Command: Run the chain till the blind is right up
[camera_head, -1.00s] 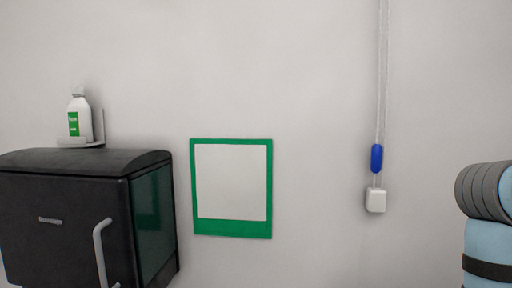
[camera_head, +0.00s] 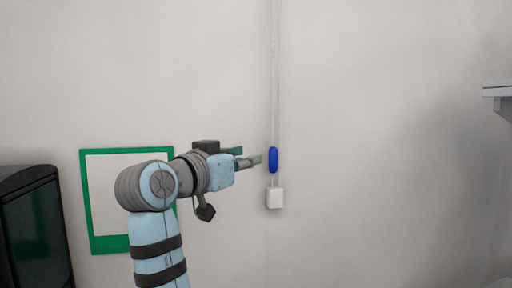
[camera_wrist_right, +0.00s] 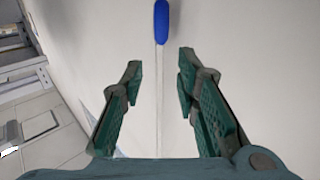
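The bead chain (camera_head: 275,85) hangs down the wall as two thin strands. A blue grip piece (camera_head: 273,160) sits on it just above a white wall box (camera_head: 275,198). My right gripper (camera_head: 252,158) is beside the blue piece, to its left in the head view. In the right wrist view the right gripper (camera_wrist_right: 157,75) is open, its green-padded fingers apart. The chain (camera_wrist_right: 162,100) runs between them in that view, and the blue piece (camera_wrist_right: 161,22) shows beyond the fingertips. I cannot tell contact. The blind is not in view. My left gripper is not in view.
A green-framed white panel (camera_head: 88,215) is on the wall behind my right arm. A black cabinet (camera_head: 35,225) stands at the lower left. A grey shelf edge (camera_head: 497,90) juts in at the right. The wall around the chain is clear.

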